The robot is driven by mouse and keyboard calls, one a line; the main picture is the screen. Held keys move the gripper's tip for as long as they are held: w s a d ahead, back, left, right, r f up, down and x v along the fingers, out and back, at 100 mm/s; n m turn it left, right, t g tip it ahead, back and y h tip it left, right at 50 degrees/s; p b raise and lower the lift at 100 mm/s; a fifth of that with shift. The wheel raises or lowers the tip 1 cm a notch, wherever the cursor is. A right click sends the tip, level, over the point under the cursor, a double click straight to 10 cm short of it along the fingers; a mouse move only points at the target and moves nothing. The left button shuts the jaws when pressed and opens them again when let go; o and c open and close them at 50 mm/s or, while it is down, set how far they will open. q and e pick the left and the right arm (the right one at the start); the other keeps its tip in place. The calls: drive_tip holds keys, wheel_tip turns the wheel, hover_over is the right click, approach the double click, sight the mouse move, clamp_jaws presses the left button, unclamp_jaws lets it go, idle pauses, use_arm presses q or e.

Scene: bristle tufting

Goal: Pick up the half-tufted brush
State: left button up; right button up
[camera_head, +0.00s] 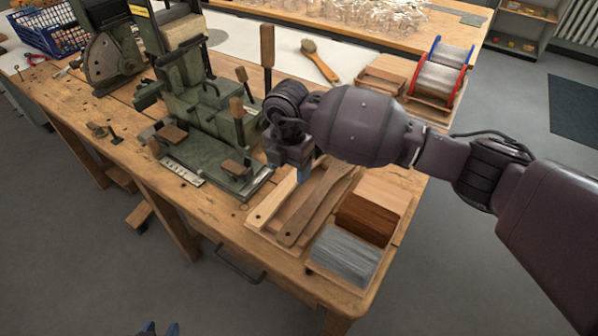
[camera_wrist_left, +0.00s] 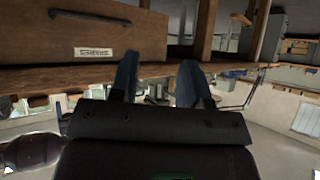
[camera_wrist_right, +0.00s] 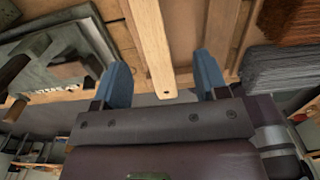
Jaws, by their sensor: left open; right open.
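A long-handled wooden brush (camera_head: 320,62) lies on the white sheet at the back; its head looks brown, and its tufting is too small to judge. Long wooden brush bodies (camera_head: 312,206) lie in the tray at the front right; I see no bristles on them. My right gripper (camera_head: 293,172) is open above the tray's left end. In the right wrist view a pale wooden strip with a hole (camera_wrist_right: 152,45) shows between its fingers (camera_wrist_right: 162,78), not gripped. My left gripper (camera_head: 160,328) is open and empty, low in front of the bench; its fingers (camera_wrist_left: 156,80) show in the left wrist view.
A green tufting machine (camera_head: 190,90) stands left of my right gripper. Grey (camera_head: 345,254) and brown (camera_head: 367,219) bristle bundles lie at the front right. Wire spools (camera_head: 440,70) stand behind. A drawer (camera_wrist_left: 110,35) faces my left gripper. Floor is clear at the front left.

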sight(288, 184)
drive_tip(key=f, duration=0.2)
drive_tip(key=f+b, duration=0.1)
drive_tip(key=f, duration=0.2)
drive_tip(key=shift+w+a+f+b, duration=0.25)
drive_tip(key=shift+w+f+b, duration=0.05)
drive_tip(key=shift+r, duration=0.1)
drive_tip(key=c, duration=1.1)
drive_tip(key=shift+r, duration=0.1)
